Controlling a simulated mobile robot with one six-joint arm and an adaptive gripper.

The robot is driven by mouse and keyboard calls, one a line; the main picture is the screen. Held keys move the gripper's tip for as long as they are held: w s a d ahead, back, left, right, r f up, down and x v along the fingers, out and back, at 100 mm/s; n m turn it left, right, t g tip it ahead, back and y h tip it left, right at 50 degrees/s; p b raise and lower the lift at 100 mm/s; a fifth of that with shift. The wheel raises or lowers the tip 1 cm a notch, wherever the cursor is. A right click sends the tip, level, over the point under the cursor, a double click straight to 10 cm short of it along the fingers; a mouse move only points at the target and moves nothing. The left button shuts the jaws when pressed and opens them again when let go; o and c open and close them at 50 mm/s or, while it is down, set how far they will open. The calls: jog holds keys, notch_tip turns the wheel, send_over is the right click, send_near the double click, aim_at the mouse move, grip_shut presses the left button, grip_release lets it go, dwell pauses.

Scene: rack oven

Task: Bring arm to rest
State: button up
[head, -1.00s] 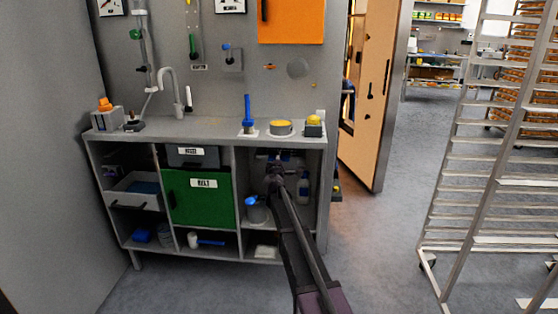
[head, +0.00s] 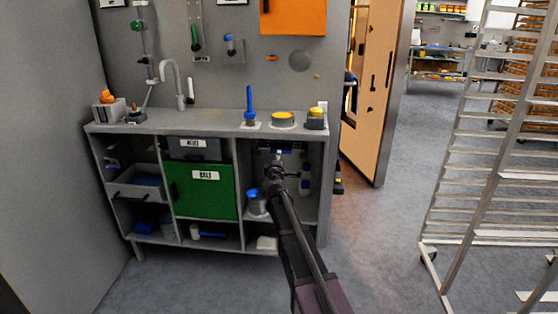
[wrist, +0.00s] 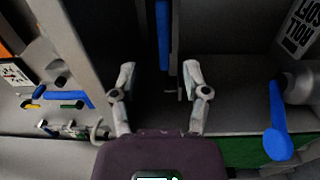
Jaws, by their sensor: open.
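My arm reaches forward from the bottom of the head view toward the grey workbench (head: 215,129), with its end in front of the bench's right-hand compartment. My gripper (wrist: 158,75) shows in the wrist view with its two fingers spread apart. Nothing is held between them. A long blue bar (wrist: 163,35) lies beyond the fingertips, apart from them as far as I can tell. In the head view, the arm's end hides part of the compartment behind it.
A blue-handled container (head: 257,203) stands in the compartment left of my arm. A green bin (head: 205,190) sits further left. Several items stand on the benchtop, including a yellow-topped round tin (head: 283,119). A tall metal rack (head: 480,150) is at right, with clear floor (head: 385,235) between.

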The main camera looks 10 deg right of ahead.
dwell(0.3)
jog(key=s+d+f+m+g+h, duration=0.1)
jog(key=s+d+f+m+g, duration=0.2)
jog(key=s, duration=0.4)
jog(key=s+d+f+m+g, duration=0.1)
jog(key=s+f+m+g, duration=0.35)
jog(key=s, duration=0.25)
jog(key=s+d+f+m+g+h, duration=0.1)
jog(key=s+d+f+m+g, duration=0.1)
jog(key=s+f+m, duration=0.35)
jog(key=s+a+f+g+y, duration=0.2)
jog(key=s+a+g+y, duration=0.15)
jog(key=s, duration=0.45)
jog(key=s+a+f+m+g+y, duration=0.15)
jog(key=s+a, duration=0.25)
jog(key=s, duration=0.4)
jog(key=s+a+f+g+y, duration=0.3)
jog(key=s+a, duration=0.1)
jog(key=s, duration=0.4)
notch_tip(320, 180, up, 35)
jog(key=p, duration=3.4)
jog(key=shift+d, duration=0.25)
jog(key=shift+w, duration=0.1)
